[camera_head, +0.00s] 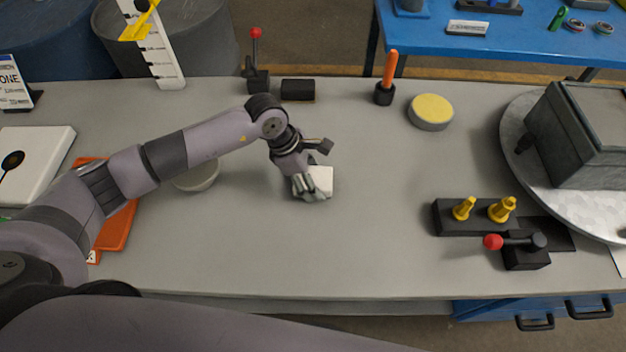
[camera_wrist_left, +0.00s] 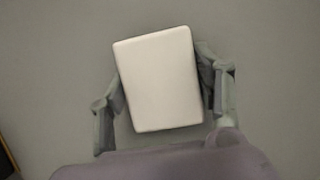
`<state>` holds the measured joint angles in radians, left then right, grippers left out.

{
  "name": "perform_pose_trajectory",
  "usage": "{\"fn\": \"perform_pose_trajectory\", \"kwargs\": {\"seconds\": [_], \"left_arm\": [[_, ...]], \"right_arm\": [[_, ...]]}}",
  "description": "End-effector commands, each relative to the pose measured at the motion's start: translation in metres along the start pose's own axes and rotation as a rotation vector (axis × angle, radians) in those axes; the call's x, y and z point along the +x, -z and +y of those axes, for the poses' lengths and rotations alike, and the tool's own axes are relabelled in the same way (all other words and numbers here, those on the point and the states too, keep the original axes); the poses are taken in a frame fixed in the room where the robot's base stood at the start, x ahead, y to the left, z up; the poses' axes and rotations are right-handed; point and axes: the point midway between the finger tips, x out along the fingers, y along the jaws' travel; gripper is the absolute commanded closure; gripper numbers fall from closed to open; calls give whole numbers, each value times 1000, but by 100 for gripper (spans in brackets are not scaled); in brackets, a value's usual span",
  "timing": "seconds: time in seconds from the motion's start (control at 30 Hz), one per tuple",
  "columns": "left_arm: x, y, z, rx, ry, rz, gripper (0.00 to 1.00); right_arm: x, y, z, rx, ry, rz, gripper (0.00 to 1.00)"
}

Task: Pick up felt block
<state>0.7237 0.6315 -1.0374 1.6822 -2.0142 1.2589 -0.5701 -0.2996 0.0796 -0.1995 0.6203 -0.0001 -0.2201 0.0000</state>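The felt block (camera_head: 321,179) is a small off-white block near the middle of the grey table. My left gripper (camera_head: 308,188) is at the block, with its fingers beside it. In the left wrist view the block (camera_wrist_left: 160,78) lies between the two fingers of my left gripper (camera_wrist_left: 165,95), slightly tilted. The right finger is close to or touching the block's side. The left finger lies close to its lower left edge. I cannot tell whether the fingers press on it. My right gripper is not in view.
A pale bowl (camera_head: 197,176) sits partly behind my left arm. A black holder (camera_head: 480,218) with yellow pieces and a red-knobbed lever (camera_head: 515,243) stand at the right. A round yellow-topped pad (camera_head: 431,111) is behind. The table between block and holder is clear.

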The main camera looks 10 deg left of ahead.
Motion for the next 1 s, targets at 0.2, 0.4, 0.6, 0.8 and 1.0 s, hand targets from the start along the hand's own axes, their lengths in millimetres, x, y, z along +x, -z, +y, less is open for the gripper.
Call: {"fn": "perform_pose_trajectory", "kwargs": {"seconds": [0.2,0.4,0.6,0.8,1.0], "left_arm": [[0,0,0,0,0,0,58],[0,0,0,0,0,0,71],[0,0,0,0,0,0,73],[-4,-2,0,0,0,-1,73],[-23,-10,2,3,-5,-3,73]], "right_arm": [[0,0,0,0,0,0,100],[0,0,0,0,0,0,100],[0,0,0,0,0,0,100],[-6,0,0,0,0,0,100],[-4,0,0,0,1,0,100]]}}
